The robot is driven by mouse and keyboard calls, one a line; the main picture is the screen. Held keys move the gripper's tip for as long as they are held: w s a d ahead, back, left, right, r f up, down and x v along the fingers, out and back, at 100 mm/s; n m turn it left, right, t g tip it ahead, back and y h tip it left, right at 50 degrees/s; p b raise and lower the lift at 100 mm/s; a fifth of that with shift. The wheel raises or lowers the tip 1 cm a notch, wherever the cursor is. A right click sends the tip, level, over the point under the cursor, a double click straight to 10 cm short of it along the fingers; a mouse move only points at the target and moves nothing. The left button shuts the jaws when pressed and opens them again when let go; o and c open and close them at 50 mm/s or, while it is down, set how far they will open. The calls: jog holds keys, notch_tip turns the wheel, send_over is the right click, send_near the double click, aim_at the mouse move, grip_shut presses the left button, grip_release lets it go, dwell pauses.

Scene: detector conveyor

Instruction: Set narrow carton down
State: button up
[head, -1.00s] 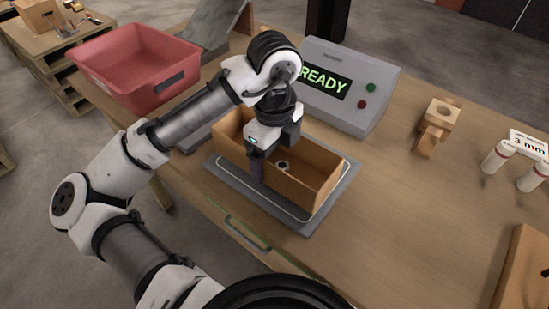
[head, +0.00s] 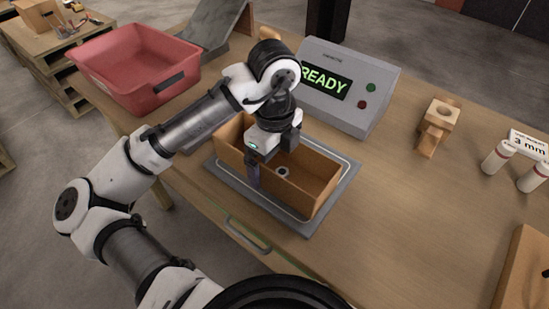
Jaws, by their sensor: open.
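The narrow carton (head: 312,190) is an open-topped brown box. It sits on a grey plate (head: 343,199) with a pale outline, in the middle of the table. A small round grey-and-dark item (head: 282,172) shows inside the carton. My gripper (head: 253,178) is open at the carton's near long wall, with one dark finger in front of that wall. The other finger is hidden, so I cannot tell whether the gripper touches the wall.
A grey console (head: 345,88) reading READY stands behind the carton. A red bin (head: 135,70) is at the back left. A wooden fixture (head: 437,125) and white cylinders (head: 497,156) with a "3 mm" label are at the right. The tabletop (head: 400,200) between is clear.

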aim_at(275, 171)
notch_tip(275, 171, up, 12)
jog(key=shift+f, duration=0.2)
